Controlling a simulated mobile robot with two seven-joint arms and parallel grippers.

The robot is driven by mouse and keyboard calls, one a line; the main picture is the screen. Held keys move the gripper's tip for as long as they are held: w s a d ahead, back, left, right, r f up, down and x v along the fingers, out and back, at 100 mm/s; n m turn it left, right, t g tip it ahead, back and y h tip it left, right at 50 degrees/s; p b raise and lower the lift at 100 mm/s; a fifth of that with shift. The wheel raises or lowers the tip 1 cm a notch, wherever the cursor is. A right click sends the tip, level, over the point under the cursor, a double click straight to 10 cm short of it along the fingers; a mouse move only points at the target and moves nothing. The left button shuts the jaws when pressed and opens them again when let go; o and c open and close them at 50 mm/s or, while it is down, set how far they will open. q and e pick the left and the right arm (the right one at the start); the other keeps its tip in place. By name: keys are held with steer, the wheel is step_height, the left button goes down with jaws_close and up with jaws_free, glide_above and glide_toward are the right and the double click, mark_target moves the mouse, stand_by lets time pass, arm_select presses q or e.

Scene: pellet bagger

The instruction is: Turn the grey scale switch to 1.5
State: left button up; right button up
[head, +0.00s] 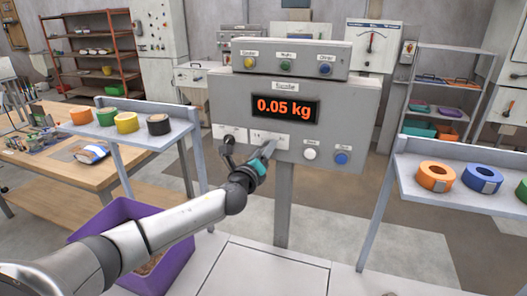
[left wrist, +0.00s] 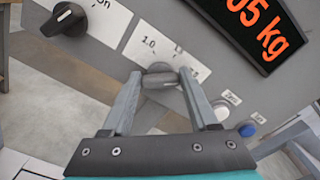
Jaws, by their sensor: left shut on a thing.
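The grey scale switch (left wrist: 158,80) is a small knob on a white label plate on the grey control panel (head: 225,100). In the left wrist view it sits between the two fingers of my left gripper (left wrist: 160,74), which is shut on it. A printed 1.0 shows above the knob; the other marks are partly hidden or too small to read. I cannot tell which mark the knob points to. In the head view my left gripper (head: 266,150) reaches the panel below the display (head: 284,108), which reads 0.05 kg, and hides the switch. My right gripper is not in view.
A black knob (left wrist: 65,19) with an On label is left of the grey switch. A white button (head: 310,153) and a blue button (head: 341,157) are to the right. A purple bin (head: 178,262) stands below my left arm. Shelves with tape rolls flank the panel.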

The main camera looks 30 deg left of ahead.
arm_select(q)
steer(key=n, duration=0.4)
steer(key=n+b, duration=0.1)
steer(key=n, duration=0.4)
steer(key=shift+a+f+n, duration=0.1)
steer(key=shift+f+n, duration=0.1)
steer(key=shift+n, duration=0.1)
stand_by(0.5)
steer(key=o, duration=1.4)
steer(key=shift+s, duration=0.1)
steer(key=v, duration=1.5)
steer(key=shift+s+b, duration=0.1)
steer(key=shift+b, duration=0.25)
